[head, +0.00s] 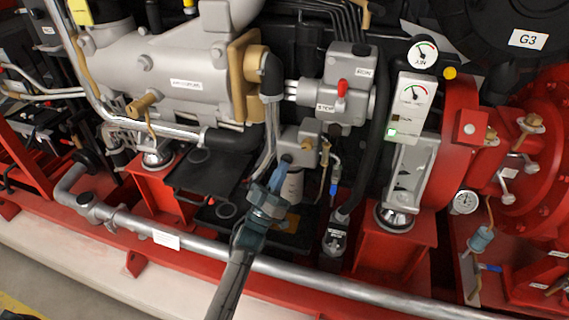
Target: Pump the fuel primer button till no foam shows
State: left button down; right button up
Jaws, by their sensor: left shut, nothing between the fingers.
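My left gripper (279,172) is shut and empty. Its blue-grey fingertips point up and away, at the lower left of a small grey housing (302,140). The tips overlap a small dark knob (286,158) on that housing, likely the primer button. I cannot tell whether they touch or press it. A pale cylinder (294,187) hangs below the housing, partly hidden by the gripper. No foam can be made out at this size. My right gripper is not in view.
A silver pipe (330,283) crosses in front, under my left arm. A white gauge panel (411,105) with a green light stands right.

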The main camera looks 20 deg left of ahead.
pick_arm(q)
jog(key=shift+w, duration=0.25)
jog(key=shift+s+r, duration=0.1)
dwell(0.5)
jog(key=shift+s+p, duration=0.65)
jog(key=shift+s, duration=0.5)
jog(key=s+p, duration=0.2)
jog(key=s, duration=0.3)
jog(key=shift+a, duration=0.1)
dwell(2.3)
